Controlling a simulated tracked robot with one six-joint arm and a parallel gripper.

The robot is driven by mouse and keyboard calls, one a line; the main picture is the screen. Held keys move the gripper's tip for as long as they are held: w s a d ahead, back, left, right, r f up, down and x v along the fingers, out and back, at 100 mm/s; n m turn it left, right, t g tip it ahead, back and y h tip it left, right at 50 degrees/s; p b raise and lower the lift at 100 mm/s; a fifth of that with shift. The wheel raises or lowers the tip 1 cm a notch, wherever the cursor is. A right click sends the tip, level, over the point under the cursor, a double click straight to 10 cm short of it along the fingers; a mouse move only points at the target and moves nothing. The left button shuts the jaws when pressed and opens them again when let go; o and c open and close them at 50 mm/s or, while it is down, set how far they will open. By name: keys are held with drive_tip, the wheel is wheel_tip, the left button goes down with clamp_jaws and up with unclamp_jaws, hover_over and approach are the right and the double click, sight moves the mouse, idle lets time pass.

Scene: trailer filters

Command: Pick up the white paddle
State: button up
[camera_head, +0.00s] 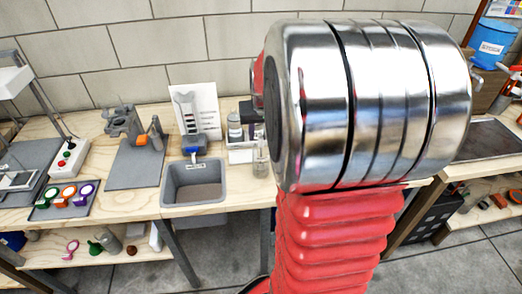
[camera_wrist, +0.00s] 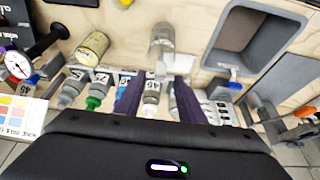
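I cannot clearly pick out the white paddle in either view. In the wrist view a small pale piece (camera_wrist: 161,71) shows near the fingertips, beside a glass jar (camera_wrist: 162,40); I cannot tell whether it is the paddle. My gripper (camera_wrist: 158,86) has its two dark purple fingers apart, with a small bottle (camera_wrist: 151,100) visible between them, further away. I see nothing held. In the head view my red and chrome arm covers the right middle and hides my gripper and part of the bench.
A grey bin (camera_head: 168,196) stands on the bench; it also shows in the wrist view (camera_wrist: 222,50). Several bottles and a yellow-labelled jar (camera_wrist: 92,45) crowd the numbered rack. A tray (camera_head: 43,213) with coloured handled rings lies left. A tiled wall rises behind.

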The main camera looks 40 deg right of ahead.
sight(261, 137)
drive_tip(key=shift+x, duration=2.1)
drive_tip(key=shift+r, duration=0.1)
drive_tip(key=shift+c, duration=0.6)
clamp_jaws()
